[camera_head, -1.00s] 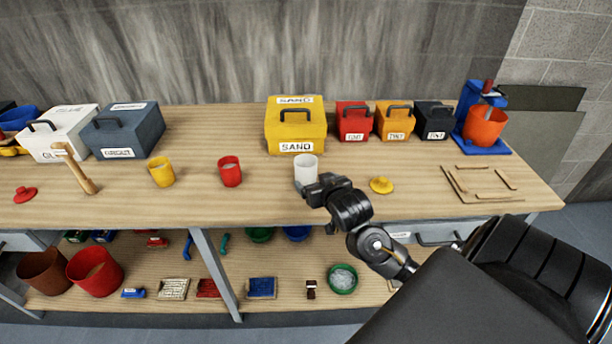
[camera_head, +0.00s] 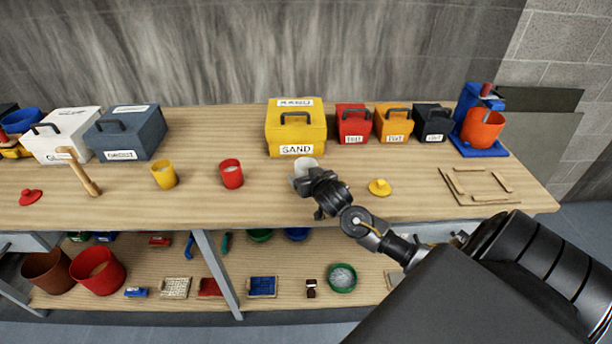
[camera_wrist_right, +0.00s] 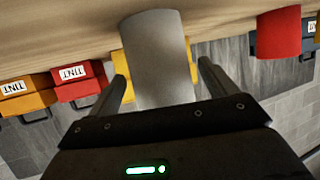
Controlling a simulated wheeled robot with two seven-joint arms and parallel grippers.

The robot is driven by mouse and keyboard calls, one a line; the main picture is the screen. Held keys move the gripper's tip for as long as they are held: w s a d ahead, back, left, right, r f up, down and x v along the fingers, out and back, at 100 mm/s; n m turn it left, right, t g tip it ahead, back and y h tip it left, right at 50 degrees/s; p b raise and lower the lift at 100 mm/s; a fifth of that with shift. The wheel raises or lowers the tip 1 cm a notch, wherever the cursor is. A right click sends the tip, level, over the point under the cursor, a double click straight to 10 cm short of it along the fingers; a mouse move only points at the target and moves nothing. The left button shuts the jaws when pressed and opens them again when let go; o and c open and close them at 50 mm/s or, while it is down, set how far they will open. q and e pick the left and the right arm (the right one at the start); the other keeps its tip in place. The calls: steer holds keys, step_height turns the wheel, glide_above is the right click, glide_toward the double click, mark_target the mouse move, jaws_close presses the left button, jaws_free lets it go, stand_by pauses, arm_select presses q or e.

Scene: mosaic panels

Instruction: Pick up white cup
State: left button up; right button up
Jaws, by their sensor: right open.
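The white cup (camera_head: 303,166) stands upright on the workbench, in front of the yellow SAND box. My right gripper (camera_head: 310,184) is at its near side and hides its lower part in the head view. In the right wrist view the cup (camera_wrist_right: 158,60) shows large between the two fingers of my right gripper (camera_wrist_right: 160,85), one finger on each side. The fingers are open, with a visible gap on the right side; I cannot tell whether the left one touches the cup. My left gripper is not in view.
A red cup (camera_head: 231,174) and a yellow cup (camera_head: 163,174) stand to the left. A yellow lid (camera_head: 380,187) lies to the right. The yellow SAND box (camera_head: 296,128) stands behind. Thin wooden strips (camera_head: 475,184) lie at the right. The bench top between is free.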

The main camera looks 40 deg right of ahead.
steer(key=shift+x, duration=0.9)
steer(key=c, duration=1.1)
steer(key=shift+r, duration=0.15)
steer(key=shift+r, duration=0.55)
steer(key=s+a+r+p, duration=0.2)
steer(key=a+r, duration=0.2)
steer(key=s+a+r+p, duration=0.2)
steer(key=s+a+r, duration=0.1)
steer(key=a, duration=0.1)
steer(key=s+a+r+p, duration=0.2)
steer(key=a+r, duration=0.2)
steer(key=shift+s+r, duration=0.25)
steer(key=shift+r, duration=0.1)
